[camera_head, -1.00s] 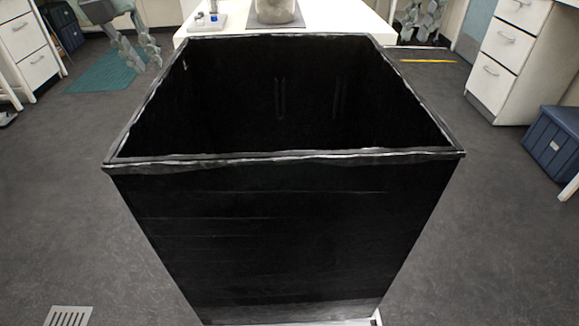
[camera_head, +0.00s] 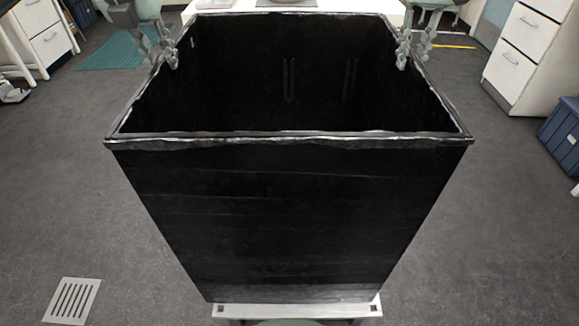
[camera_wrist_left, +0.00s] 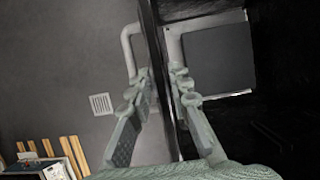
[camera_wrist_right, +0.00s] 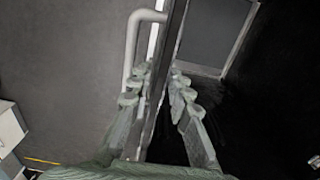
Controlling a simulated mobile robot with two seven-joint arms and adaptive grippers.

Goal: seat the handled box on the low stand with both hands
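The handled box is a big open-topped black box (camera_head: 290,220) filling the middle of the head view, upright. My left gripper (camera_head: 166,60) straddles its left wall near the far corner. My right gripper (camera_head: 403,58) straddles the right wall likewise. In the left wrist view (camera_wrist_left: 162,78) and the right wrist view (camera_wrist_right: 158,75), the fingers are apart with the wall's rim between them, not visibly clamped. A pale bent tube (camera_wrist_left: 128,45) shows outside the wall. A white frame (camera_head: 300,309), perhaps the low stand, shows under the box's near bottom edge; their contact is unclear.
A white table (camera_head: 370,16) stands behind the box. White drawer cabinets are at the upper left (camera_head: 45,32) and right (camera_head: 520,55). A blue crate (camera_head: 562,135) sits at the right edge. Grey floor is free on both sides; a floor grate (camera_head: 72,300) lies at lower left.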

